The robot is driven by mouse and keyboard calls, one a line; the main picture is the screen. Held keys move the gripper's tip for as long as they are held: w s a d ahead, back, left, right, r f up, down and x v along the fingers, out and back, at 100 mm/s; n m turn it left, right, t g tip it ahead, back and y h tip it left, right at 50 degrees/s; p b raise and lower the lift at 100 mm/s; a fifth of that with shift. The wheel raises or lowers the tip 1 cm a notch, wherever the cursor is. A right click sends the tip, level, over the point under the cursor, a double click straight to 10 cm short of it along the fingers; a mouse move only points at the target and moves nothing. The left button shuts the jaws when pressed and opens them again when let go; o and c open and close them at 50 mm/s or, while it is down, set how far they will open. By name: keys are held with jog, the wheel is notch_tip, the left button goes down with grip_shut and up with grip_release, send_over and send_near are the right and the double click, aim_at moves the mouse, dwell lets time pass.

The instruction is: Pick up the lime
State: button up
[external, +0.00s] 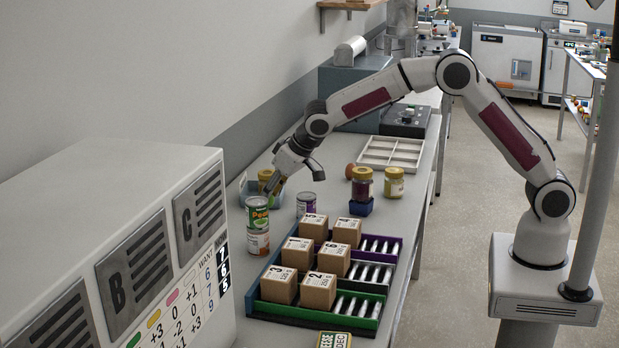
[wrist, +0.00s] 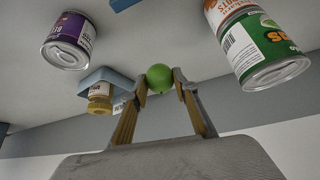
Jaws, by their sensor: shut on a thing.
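The lime (wrist: 159,76) is a round bright green fruit held between the two fingertips of my gripper (wrist: 162,84) in the wrist view. The fingers touch it on both sides, and the wrist view shows clear space around it. In the external view my gripper (external: 292,180) hangs above the left part of the bench, close to the stacked cans. I cannot make out the lime there; it seems hidden by the gripper.
A green-labelled can (external: 257,214) stands on another can (external: 258,242), close to my gripper. A purple can (external: 306,203) stands to the right. A blue bin (external: 246,194) holds a jar. Boxes on coloured trays fill the front; a white divided tray (external: 391,154) lies behind.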

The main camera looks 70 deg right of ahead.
jog(key=shift+r, duration=1.55)
